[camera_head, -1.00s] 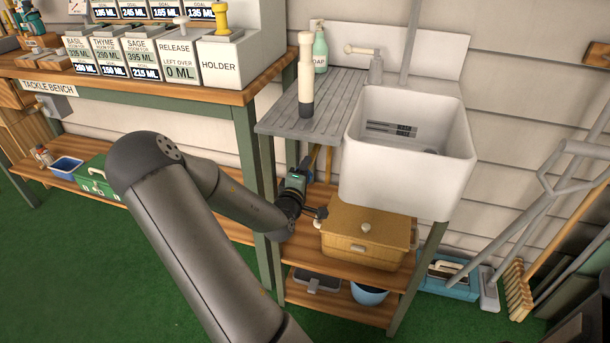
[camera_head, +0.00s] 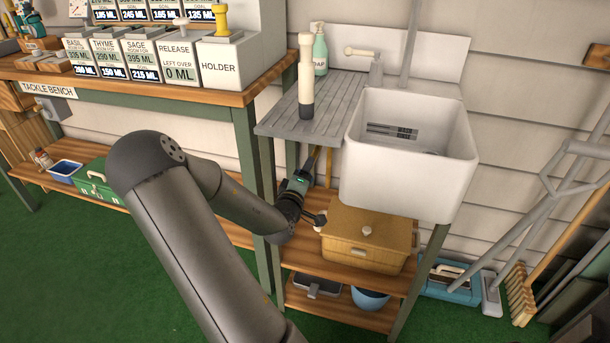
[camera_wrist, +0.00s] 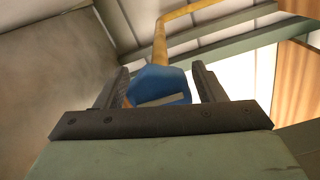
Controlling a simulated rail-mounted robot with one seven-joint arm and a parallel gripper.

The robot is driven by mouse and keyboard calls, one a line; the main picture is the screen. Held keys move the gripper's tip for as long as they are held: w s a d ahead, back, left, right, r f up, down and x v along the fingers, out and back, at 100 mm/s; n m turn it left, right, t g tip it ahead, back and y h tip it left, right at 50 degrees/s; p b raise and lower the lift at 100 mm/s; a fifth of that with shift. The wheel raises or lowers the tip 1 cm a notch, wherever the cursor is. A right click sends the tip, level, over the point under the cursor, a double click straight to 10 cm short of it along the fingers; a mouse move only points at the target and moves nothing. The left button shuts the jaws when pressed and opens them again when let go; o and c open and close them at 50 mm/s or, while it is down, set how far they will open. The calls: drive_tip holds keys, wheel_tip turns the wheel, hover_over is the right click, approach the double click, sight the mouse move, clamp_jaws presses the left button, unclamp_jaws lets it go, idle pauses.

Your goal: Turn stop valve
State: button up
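The stop valve shows in the wrist view as a blue handle (camera_wrist: 162,84) with a pale stripe, at the end of a brass-coloured pipe (camera_wrist: 160,42). My gripper (camera_wrist: 160,80) has its two dark fingers apart, one on each side of the blue handle. I see a gap at the right finger; I cannot tell whether the left finger touches. In the head view my gripper (camera_head: 309,163) is under the drainboard, pointing up and back beside a yellow-brown pipe (camera_head: 329,165). The blue handle is hidden in that view.
The white sink (camera_head: 405,185) and ribbed drainboard (camera_head: 340,95) are above my gripper. A wooden box (camera_head: 365,240) stands on the shelf just right of my wrist. The bench's green leg (camera_head: 247,150) is close on the left. A cream-and-grey cylinder (camera_head: 306,80) stands on the drainboard.

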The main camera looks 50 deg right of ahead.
drive_tip(key=shift+a, duration=0.1)
drive_tip(key=p+v, duration=1.2)
drive_tip(key=v, duration=0.5)
drive_tip(key=shift+a+p, duration=0.1)
drive_tip(key=shift+p, duration=0.2)
